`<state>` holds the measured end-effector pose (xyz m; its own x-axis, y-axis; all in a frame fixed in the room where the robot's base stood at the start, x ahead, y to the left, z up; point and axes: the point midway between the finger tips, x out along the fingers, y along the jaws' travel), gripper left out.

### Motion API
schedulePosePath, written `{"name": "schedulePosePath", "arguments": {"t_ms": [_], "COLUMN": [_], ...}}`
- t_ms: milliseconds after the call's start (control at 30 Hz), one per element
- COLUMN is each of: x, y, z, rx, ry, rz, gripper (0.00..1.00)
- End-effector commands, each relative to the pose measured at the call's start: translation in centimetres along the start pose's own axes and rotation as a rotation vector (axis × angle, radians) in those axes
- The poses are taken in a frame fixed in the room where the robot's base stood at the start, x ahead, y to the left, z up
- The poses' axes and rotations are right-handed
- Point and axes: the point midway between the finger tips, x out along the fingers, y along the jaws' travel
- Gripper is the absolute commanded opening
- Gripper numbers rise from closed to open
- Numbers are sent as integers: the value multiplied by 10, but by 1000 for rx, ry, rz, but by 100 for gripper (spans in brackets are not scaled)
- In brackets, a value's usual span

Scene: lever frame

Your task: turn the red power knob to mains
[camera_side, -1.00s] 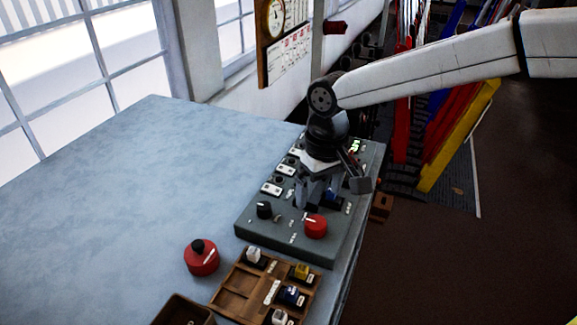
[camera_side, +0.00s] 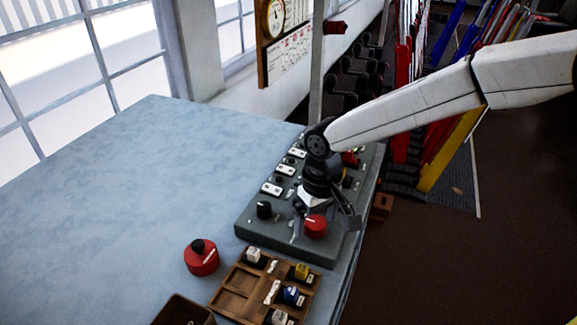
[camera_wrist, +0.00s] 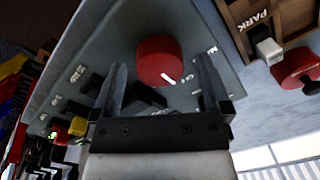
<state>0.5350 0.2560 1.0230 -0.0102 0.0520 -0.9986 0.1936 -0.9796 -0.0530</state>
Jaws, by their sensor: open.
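The red power knob (camera_side: 315,227) sits near the front of the grey control panel (camera_side: 262,232), with a white pointer line on it. In the wrist view the red knob (camera_wrist: 159,60) lies ahead of my gripper, between the lines of its two fingers, with its white mark toward the lower right. My gripper (camera_wrist: 162,85) is open and empty. In the side view my gripper (camera_side: 318,210) is low over the panel, just behind the knob and partly hiding it. Panel lettering near the knob is too small to read surely.
A black knob (camera_side: 264,210) stands left of the red one. A wooden tray (camera_side: 234,284) with several small coloured pieces lies in front of the panel. A red round object with a black top (camera_side: 201,258) sits on the blue-grey table (camera_side: 120,200), whose left side is clear.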

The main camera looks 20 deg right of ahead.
Motion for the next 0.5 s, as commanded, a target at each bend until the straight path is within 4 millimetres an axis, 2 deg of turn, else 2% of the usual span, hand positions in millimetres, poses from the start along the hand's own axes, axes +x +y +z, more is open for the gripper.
{"name": "schedulePosePath", "arguments": {"t_ms": [33, 67, 333, 500], "x": [0, 0, 0, 0], "y": [0, 0, 0, 0], "z": [0, 0, 0, 0], "rx": [0, 0, 0, -4], "ry": [0, 0, 0, 0], "rz": [0, 0, 0, 0], "gripper": [97, 91, 5, 3]}}
